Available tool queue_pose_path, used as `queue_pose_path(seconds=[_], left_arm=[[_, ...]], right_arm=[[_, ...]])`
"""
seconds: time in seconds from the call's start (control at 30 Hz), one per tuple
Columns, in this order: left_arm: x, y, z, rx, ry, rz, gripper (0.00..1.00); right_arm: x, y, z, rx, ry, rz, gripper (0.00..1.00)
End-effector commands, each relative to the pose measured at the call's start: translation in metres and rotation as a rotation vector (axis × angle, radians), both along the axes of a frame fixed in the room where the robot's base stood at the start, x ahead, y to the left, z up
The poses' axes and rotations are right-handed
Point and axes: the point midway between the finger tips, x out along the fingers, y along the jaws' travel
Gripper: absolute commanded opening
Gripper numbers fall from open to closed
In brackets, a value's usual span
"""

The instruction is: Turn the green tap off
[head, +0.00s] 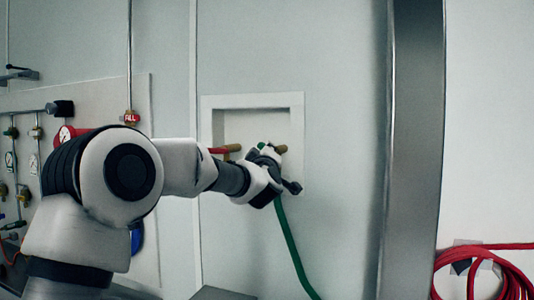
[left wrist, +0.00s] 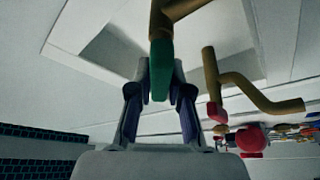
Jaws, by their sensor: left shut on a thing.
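The green tap's handle (left wrist: 161,68) hangs from a brass pipe (left wrist: 172,16) in the left wrist view. My left gripper (left wrist: 160,82) is shut on this green handle, with one dark finger on each side of it. In the head view my left gripper (head: 270,172) is at the wall recess and hides most of the green tap; a brass end (head: 282,149) shows just to its right. My right gripper is not in view.
A red-handled tap (head: 218,150) sits just left of the green one in the white-framed recess (head: 252,101). A green hose (head: 291,245) hangs below. A steel post (head: 415,150) and coiled red hose (head: 480,272) are at right; gauges and valves line the left wall.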

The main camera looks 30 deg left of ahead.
Motion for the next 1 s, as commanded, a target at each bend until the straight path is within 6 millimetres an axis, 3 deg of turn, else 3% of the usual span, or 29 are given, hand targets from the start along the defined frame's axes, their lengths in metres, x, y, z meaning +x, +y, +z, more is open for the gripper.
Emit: queue_pose_path(seconds=[0.6, 1.0], left_arm=[[0.000, 0.002, -0.003, -0.538, -0.124, 0.000, 0.00], [0.000, 0.002, -0.007, -0.704, -0.164, 0.000, 0.00]], right_arm=[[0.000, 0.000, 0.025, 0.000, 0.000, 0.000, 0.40], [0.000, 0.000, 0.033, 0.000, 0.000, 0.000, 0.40]])
